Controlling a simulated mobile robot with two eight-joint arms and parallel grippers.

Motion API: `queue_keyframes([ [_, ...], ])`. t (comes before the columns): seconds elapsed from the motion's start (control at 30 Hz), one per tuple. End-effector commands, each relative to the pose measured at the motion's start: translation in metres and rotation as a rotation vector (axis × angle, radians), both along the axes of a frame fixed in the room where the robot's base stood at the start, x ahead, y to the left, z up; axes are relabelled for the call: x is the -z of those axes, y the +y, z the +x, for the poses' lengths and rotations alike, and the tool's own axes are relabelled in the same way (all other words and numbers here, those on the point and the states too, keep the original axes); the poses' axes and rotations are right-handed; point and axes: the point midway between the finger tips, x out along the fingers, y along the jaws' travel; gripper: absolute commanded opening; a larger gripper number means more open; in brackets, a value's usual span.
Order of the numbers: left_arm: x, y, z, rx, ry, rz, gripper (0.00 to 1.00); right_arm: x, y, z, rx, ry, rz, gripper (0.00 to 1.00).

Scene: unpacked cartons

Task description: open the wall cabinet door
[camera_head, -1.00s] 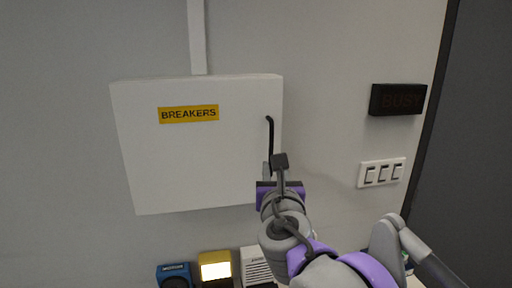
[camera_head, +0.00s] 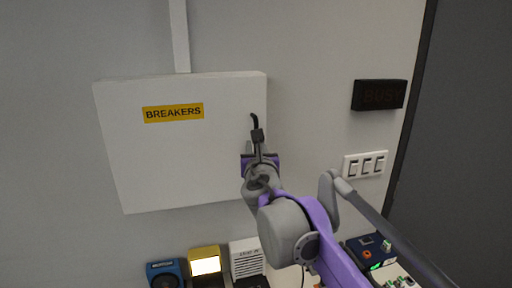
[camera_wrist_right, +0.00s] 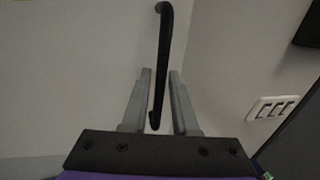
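The white wall cabinet (camera_head: 180,160) has a yellow BREAKERS label (camera_head: 173,113) and its door looks shut. A black vertical bar handle (camera_head: 254,120) is near the door's right edge; its lower part is hidden behind my right gripper in the head view. My right gripper (camera_wrist_right: 160,80) is at the handle. In the right wrist view its two grey fingers stand apart, with the lower part of the handle (camera_wrist_right: 161,60) between them and gaps on both sides. My left gripper is not in view.
A dark BUSY sign (camera_head: 380,95) and a white switch panel (camera_head: 365,164) are on the wall to the right. Below are a blue device (camera_head: 165,275), a yellow lamp (camera_head: 205,262), a white vented box (camera_head: 245,258) and a button panel (camera_head: 372,250).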

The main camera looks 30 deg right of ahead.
Motion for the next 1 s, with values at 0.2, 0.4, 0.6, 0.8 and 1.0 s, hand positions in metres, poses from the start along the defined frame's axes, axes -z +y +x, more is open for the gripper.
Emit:
queue_keyframes([
  [0.2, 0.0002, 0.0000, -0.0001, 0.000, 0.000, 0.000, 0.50, 0.0001, 0.0003, -0.0003, 0.000, 0.000, 0.000, 0.02],
  [0.4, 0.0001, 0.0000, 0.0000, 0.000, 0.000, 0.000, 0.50, 0.0001, 0.0003, -0.0004, 0.000, 0.000, 0.000, 0.00],
  [0.6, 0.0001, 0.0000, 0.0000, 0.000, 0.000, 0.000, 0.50, 0.0001, 0.0003, -0.0004, 0.000, 0.000, 0.000, 0.00],
  [0.8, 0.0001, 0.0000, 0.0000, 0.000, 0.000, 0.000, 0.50, 0.0001, 0.0003, -0.0004, 0.000, 0.000, 0.000, 0.00],
  [1.0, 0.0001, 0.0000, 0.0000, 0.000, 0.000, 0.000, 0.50, 0.0001, 0.0003, -0.0005, 0.000, 0.000, 0.000, 0.00],
])
